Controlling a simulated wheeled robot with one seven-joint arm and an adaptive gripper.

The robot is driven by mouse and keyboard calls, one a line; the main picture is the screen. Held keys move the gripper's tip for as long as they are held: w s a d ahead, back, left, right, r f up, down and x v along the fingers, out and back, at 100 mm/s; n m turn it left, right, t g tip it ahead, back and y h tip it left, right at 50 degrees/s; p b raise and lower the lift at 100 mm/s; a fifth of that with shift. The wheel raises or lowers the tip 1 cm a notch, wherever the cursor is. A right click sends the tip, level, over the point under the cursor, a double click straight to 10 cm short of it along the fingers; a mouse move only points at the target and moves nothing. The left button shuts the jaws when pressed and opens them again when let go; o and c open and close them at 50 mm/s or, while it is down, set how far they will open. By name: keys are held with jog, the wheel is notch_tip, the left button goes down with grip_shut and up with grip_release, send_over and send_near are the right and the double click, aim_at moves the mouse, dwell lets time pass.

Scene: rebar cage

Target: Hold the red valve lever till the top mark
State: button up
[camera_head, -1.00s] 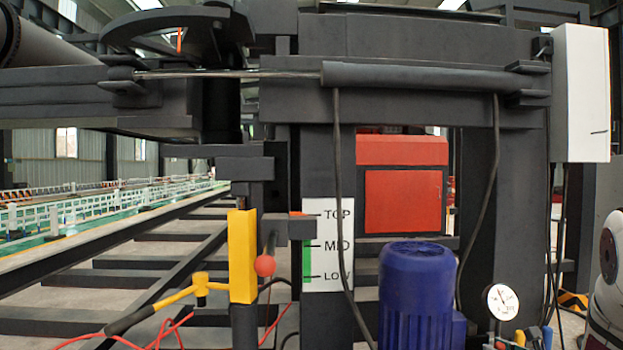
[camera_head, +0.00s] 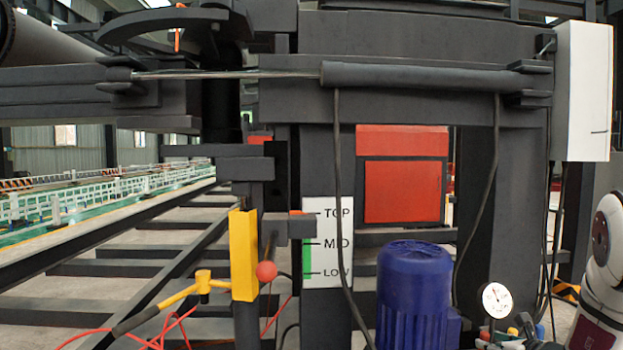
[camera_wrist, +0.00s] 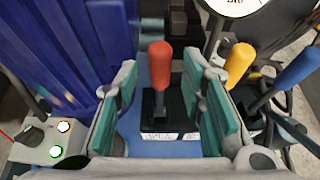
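The red valve lever (camera_wrist: 160,65) stands upright on its black valve block in the wrist view. My gripper (camera_wrist: 163,90) is open, with one teal-padded finger on each side of the lever and visible gaps between pads and lever. In the head view the lever's red tip (camera_head: 484,335) barely shows at the bottom edge. The white scale plate (camera_head: 328,262) with TOP, MID and LOW marks stands left of the blue motor (camera_head: 415,290). A green strip beside the scale reaches from near LOW to about MID. My gripper's fingers are mostly hidden in the head view.
A yellow lever (camera_wrist: 238,62) and a blue lever (camera_wrist: 296,70) stand close to the right of my gripper. A dial gauge (camera_head: 496,299) stands just behind the levers. The blue motor body (camera_wrist: 60,45) is close on the left. Hanging cables (camera_head: 478,200) run down the frame.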

jog(key=v, duration=0.6)
